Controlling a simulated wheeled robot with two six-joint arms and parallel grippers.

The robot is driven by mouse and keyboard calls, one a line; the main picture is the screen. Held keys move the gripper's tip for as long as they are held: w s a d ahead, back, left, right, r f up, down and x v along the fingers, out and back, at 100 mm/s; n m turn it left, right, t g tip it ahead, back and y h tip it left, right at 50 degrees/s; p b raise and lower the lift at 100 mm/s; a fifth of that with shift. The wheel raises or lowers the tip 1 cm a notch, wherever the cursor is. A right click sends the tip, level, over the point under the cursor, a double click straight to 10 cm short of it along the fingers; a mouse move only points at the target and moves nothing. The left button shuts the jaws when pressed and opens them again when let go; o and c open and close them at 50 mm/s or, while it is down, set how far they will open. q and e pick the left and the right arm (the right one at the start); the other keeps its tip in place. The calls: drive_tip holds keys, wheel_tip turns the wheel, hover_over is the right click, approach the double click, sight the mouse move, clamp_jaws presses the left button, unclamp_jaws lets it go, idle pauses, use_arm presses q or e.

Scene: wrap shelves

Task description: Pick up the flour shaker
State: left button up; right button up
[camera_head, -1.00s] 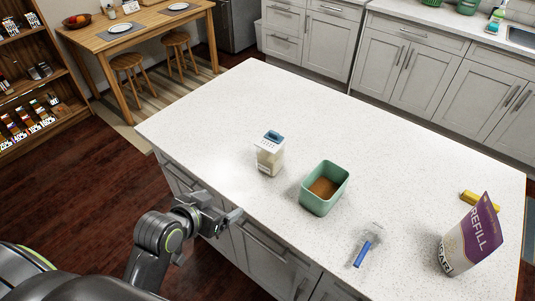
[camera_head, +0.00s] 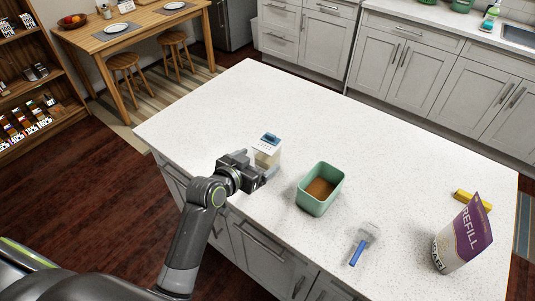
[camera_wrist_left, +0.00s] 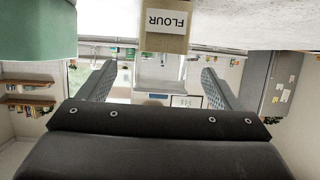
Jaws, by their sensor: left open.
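The flour shaker (camera_head: 267,150) stands upright on the white counter, with a pale body and a blue and white top. My left gripper (camera_head: 266,176) is at the counter's front edge, just in front of the shaker, and covers its lower part in the head view. In the left wrist view the scene is upside down; the shaker's FLOUR label (camera_wrist_left: 167,20) shows at the top, beyond the fingers. The left gripper (camera_wrist_left: 157,82) is open, its two fingers wide apart with nothing held between them. My right gripper is in neither view.
A green bin with brown contents (camera_head: 320,189) stands right of the shaker, close to the gripper. A blue-handled scoop (camera_head: 360,246), a purple and white refill bag (camera_head: 462,240) and a yellow item (camera_head: 471,200) lie or stand further right. The counter behind the shaker (camera_head: 290,110) is clear.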

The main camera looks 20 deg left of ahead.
use_arm(q)
drive_tip(key=shift+w+d+f, duration=0.15)
drive_tip(key=shift+w+f, duration=0.1)
drive_tip(key=shift+w, duration=0.3)
drive_tip(key=shift+w+d+f+p, duration=0.1)
drive_tip(key=shift+w+d+p, duration=0.05)
drive_tip(key=shift+w+p, duration=0.5)
drive_tip(key=shift+p+x, duration=0.35)
drive_tip(key=shift+x, duration=1.6)
drive_tip(key=shift+c, duration=0.2)
drive_tip(key=c, duration=1.2)
